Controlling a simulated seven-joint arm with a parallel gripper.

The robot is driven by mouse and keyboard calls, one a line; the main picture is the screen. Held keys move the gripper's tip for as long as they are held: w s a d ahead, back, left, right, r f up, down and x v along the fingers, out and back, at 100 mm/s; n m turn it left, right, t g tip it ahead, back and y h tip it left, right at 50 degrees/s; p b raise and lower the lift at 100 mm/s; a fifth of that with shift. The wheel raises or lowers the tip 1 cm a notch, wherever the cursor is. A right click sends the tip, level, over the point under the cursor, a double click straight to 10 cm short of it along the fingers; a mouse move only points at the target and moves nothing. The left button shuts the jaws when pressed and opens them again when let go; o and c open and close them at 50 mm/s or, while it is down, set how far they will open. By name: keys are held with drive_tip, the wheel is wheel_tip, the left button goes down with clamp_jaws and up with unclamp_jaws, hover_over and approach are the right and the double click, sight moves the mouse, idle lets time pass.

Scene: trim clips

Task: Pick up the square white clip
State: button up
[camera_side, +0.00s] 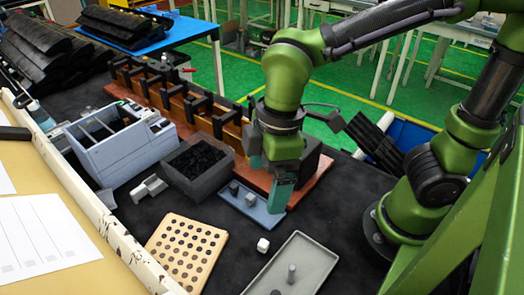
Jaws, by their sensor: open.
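A small white block (263,245), which looks like the square white clip, lies on the black table between the wooden board with holes and the grey tray. My gripper (269,186) points down over the blue-grey tray (264,214), behind the white block and apart from it. Its teal fingers are spread and I see nothing held between them. Small grey blocks (235,187) lie in the blue-grey tray, close to the fingers. The far finger is partly hidden.
A grey tray (318,252) with a cylinder stands front right. The holed wooden board (186,252) is front left. A dark grey bin (199,167) and a grey machine (121,143) stand at left. A brown rack (170,95) runs behind. Bare table surrounds the white block.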

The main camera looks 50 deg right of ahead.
drive_tip(key=w+d+r+m+t+y, duration=0.1)
drive_tip(key=d+r+m+t, duration=0.1)
drive_tip(key=d+m, duration=0.4)
drive_tip(key=shift+w+d+r+m+t, duration=0.15)
drive_tip(key=shift+d+r+m+t, duration=0.15)
drive_tip(key=shift+m, duration=0.8)
drive_tip(key=d+r+m+t, duration=0.1)
drive_tip(key=d+m, duration=0.1)
drive_tip(key=d+r+m+t, duration=0.1)
drive_tip(key=d+m, duration=0.1)
drive_tip(key=d, duration=0.1)
drive_tip(key=d+r+m+t, duration=0.1)
drive_tip(key=d+m, duration=0.2)
drive_tip(key=shift+s+t, duration=0.2)
drive_tip(key=shift+t, duration=0.1)
drive_tip(key=shift+c, duration=0.6)
drive_tip(key=shift+d+r, duration=0.1)
drive_tip(key=shift+d, duration=0.15)
drive_tip(key=shift+c, duration=1.1)
drive_tip(key=c, duration=0.6)
